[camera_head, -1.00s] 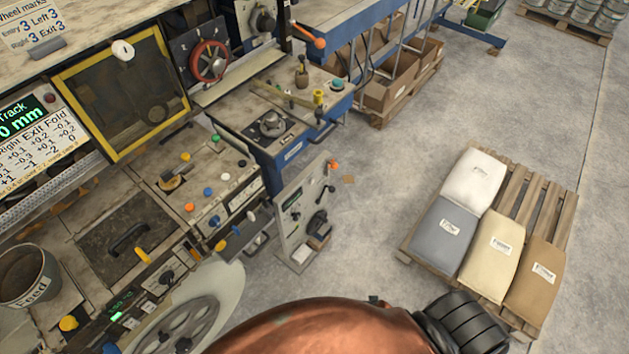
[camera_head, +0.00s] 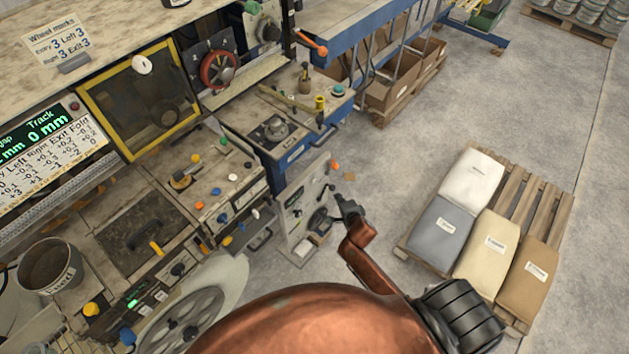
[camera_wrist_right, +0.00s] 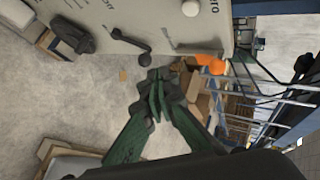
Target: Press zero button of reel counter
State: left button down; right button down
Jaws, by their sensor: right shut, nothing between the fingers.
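I cannot clearly make out the reel counter or its zero button. A small box with a green-lit display (camera_head: 133,303) sits beside the grey spoked reel (camera_head: 180,325) at the lower left of the head view; its lettering is too small to read. My right gripper (camera_head: 342,200) is shut and empty, just right of a standing grey control panel (camera_head: 296,212). In the right wrist view, its dark fingertips (camera_wrist_right: 156,92) are together, pointing towards the panel (camera_wrist_right: 150,15), which carries levers and knobs. The two look apart. My left gripper is not in view.
An orange knob (camera_wrist_right: 217,67) stands at the panel edge in the wrist view. A pallet (camera_head: 545,205) of sacks lies at the right of the head view. The laminating machine's bench (camera_head: 215,180) with several coloured buttons is at the left. Bare floor (camera_head: 400,150) lies between.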

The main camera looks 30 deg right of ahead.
aim_at(313, 180)
jog(key=shift+w, duration=0.15)
jog(key=w+a+b, duration=0.3)
jog(key=w, duration=0.5)
jog(key=shift+a, duration=0.15)
dwell(0.3)
dwell(1.4)
jog(key=shift+w+a, duration=0.15)
jog(key=shift+w, duration=0.2)
jog(key=shift+w+a, duration=0.2)
jog(key=shift+w, duration=0.3)
dwell(0.8)
jog(key=shift+s, duration=0.15)
jog(key=shift+s+d+p, duration=0.3)
jog(key=shift+s+p, duration=0.05)
jog(key=shift+s, duration=0.4)
